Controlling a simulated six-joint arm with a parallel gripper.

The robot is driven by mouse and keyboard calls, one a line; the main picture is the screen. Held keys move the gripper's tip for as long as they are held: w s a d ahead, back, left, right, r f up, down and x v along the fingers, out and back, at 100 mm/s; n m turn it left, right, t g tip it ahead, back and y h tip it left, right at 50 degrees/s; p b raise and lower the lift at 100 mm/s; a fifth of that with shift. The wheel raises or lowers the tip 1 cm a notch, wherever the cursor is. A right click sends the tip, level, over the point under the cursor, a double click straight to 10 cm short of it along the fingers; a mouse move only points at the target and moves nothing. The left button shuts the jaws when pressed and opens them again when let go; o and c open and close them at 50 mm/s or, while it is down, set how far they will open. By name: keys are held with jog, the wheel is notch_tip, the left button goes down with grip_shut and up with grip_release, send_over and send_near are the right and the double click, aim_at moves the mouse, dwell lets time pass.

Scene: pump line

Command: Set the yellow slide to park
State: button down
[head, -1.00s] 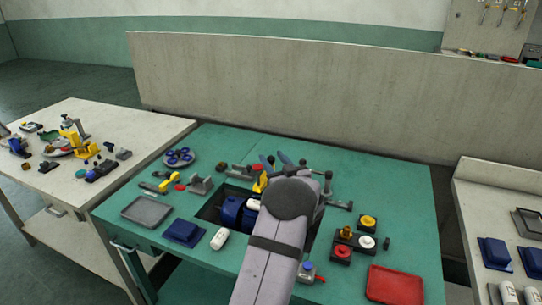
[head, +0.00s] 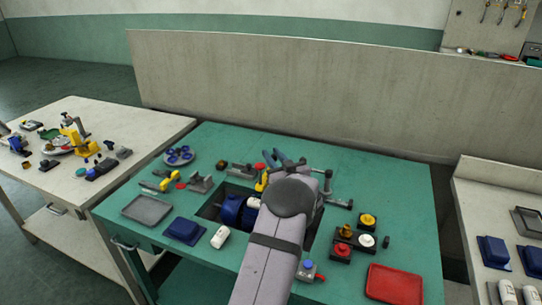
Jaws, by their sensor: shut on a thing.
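A small yellow part (head: 262,182) shows just left of my arm, at the back edge of the dark opening in the green bench. It may be the yellow slide, but my arm covers much of that area and I cannot read any park mark. My arm reaches over the middle of the bench from the front. Its forearm and elbow hide my gripper, so its fingers and what lies between them do not show.
A blue motor-like part (head: 232,210) sits in the opening. Grey brackets (head: 342,204) stand right of my arm. The bench's back right is clear.

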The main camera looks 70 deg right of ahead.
jog(key=s, duration=1.2)
jog(key=c, duration=1.5)
grip_release()
notch_tip(320, 180, up, 10)
jog(key=shift+r, duration=0.1)
jog(key=shift+s, duration=0.1)
